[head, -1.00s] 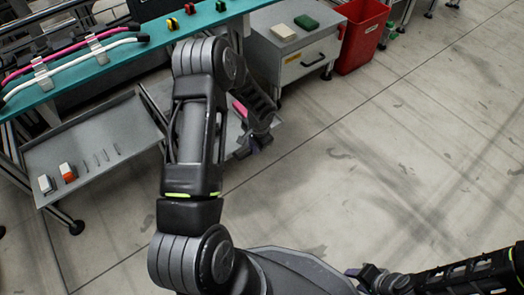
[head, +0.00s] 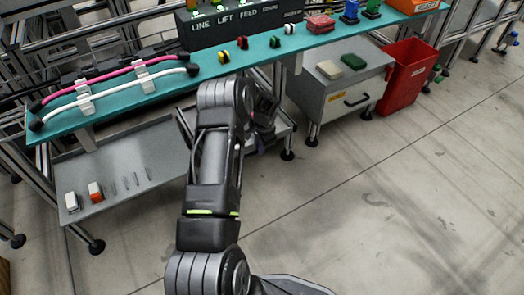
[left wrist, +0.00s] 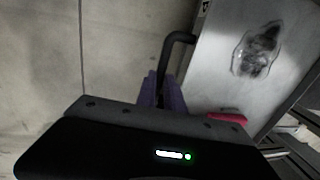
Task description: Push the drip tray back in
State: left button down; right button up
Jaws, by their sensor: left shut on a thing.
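In the left wrist view the grey drip tray (left wrist: 225,75) has a dark wet-looking patch on its floor and a black bent handle (left wrist: 176,40) at its edge. My left gripper (left wrist: 163,92) is shut on this handle; its purple fingers are partly hidden by the gripper body. In the head view the left gripper (head: 256,146) is low at the front of the bench, mostly behind my arm. Only a strip of the drip tray (head: 284,127) shows there, right of the arm. My right gripper is out of view.
A teal bench (head: 110,100) carries cables and knobs. Below it, a grey shelf (head: 135,160) holds small parts. A grey cabinet (head: 335,95) and a red bin (head: 408,80) stand right. The floor in front is clear.

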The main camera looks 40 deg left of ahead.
pick_arm(q)
jog(key=shift+a+r, duration=0.1)
jog(key=shift+a, duration=0.3)
